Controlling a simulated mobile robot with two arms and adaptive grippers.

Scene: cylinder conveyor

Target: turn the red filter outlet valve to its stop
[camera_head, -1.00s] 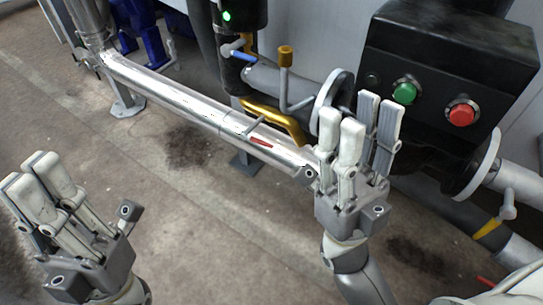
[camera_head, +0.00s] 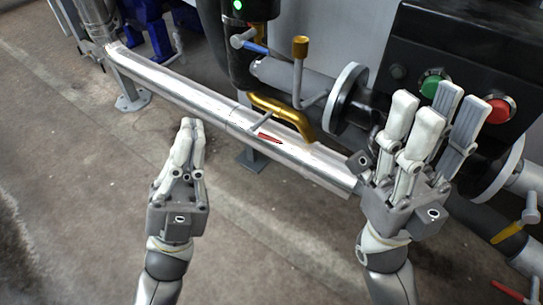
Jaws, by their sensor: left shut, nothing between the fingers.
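A small red valve handle (camera_head: 270,139) with a grey stem lies against the silver pipe (camera_head: 190,94), just below a gold bent pipe. Another red handle (camera_head: 505,290) shows at the lower right edge, partly cut off. I cannot tell by label which is the filter outlet valve. My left gripper (camera_head: 192,128) is shut and empty, its fingers pointing up, over the floor left of and below the first red handle, apart from it. My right gripper (camera_head: 436,112) is open and empty, in front of the black control box, covering part of the pipework behind.
The black control box (camera_head: 455,40) carries a green button (camera_head: 432,84) and a red button (camera_head: 497,110). A yellow-topped lever (camera_head: 300,48), a blue-handled valve (camera_head: 255,47) and a yellow handle (camera_head: 507,233) stick out nearby.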

